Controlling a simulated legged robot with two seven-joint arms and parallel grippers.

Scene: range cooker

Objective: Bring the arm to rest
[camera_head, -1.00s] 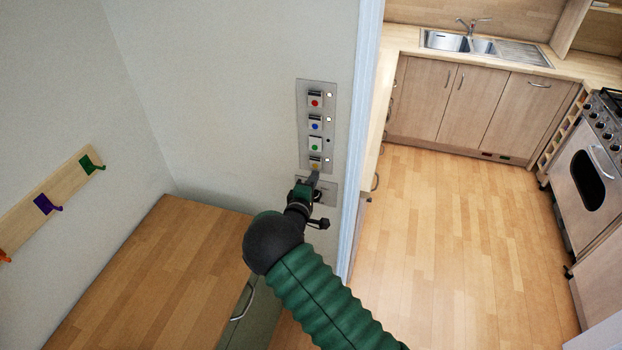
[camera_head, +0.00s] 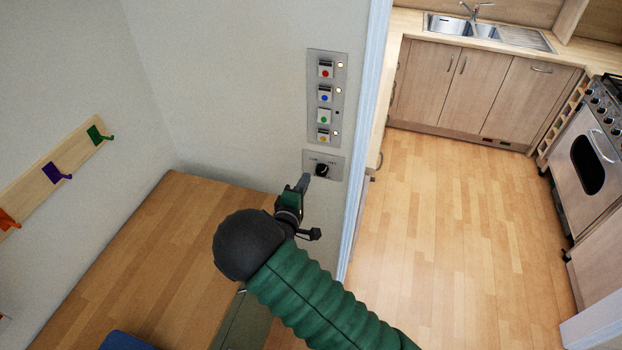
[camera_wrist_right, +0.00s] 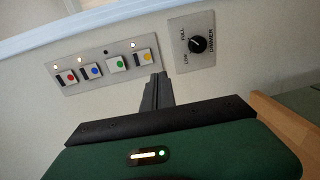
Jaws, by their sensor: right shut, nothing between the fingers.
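My right gripper (camera_head: 305,180) is in front of the wall, just below and left of the dimmer plate in the head view. Its fingers are shut with nothing between them. In the right wrist view the closed fingers (camera_wrist_right: 157,88) point toward the wall, between the button panel (camera_wrist_right: 105,66) and the dimmer knob (camera_wrist_right: 198,44). Contact with the wall cannot be made out. The arm is green and ribbed and comes in from the lower right. My left gripper is not in view.
The switch panel (camera_head: 325,98) has red, blue, green and yellow buttons. A wooden counter (camera_head: 165,250) lies below left, with a hook rail (camera_head: 60,180) on the wall. A door frame edge (camera_head: 366,130) stands right of the panel. Open kitchen floor (camera_head: 450,240) lies beyond.

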